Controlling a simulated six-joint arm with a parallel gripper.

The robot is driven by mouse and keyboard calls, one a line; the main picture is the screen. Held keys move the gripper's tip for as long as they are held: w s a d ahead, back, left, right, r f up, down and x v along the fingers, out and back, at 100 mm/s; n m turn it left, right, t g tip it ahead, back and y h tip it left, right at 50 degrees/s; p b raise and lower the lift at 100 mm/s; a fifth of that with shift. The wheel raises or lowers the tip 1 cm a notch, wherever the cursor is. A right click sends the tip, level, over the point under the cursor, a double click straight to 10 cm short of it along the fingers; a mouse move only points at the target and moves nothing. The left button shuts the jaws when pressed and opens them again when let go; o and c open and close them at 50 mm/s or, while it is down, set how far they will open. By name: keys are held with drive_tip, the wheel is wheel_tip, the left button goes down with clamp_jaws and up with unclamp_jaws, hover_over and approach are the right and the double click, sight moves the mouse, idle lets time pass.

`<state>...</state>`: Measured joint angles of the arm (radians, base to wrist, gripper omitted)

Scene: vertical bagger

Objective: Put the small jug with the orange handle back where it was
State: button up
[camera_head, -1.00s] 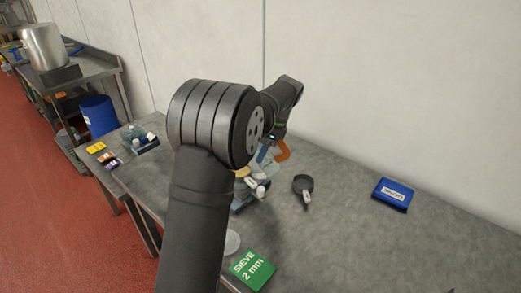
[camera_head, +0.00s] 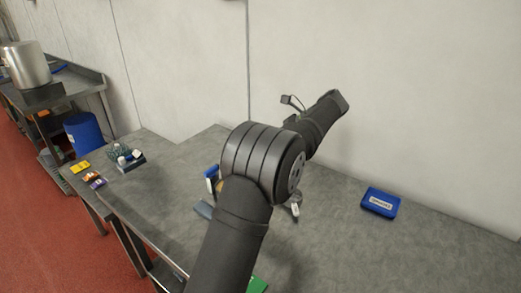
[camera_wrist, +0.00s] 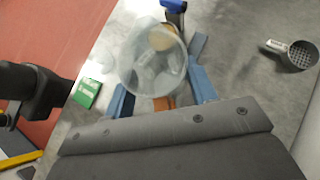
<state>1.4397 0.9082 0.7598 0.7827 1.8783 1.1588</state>
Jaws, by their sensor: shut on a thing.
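The small clear jug (camera_wrist: 148,74) shows in the wrist view, with its orange handle (camera_wrist: 163,103) towards me. My gripper (camera_wrist: 161,96) has its blue fingers on either side of that handle and is shut on it. Through and behind the clear jug, pale things on the table show blurred. In the head view my arm hides the gripper and the jug.
A perforated metal scoop (camera_wrist: 295,54) lies at right in the wrist view. A blue-handled thing (camera_wrist: 175,7) is just beyond the jug. A green card (camera_wrist: 87,92) lies left. A labelled blue box (camera_head: 380,201) sits near the wall, with bare table around it.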

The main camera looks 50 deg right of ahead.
drive_tip(key=shift+s+d+r, duration=0.15)
drive_tip(key=shift+s+d, duration=0.1)
drive_tip(key=shift+s, duration=0.1)
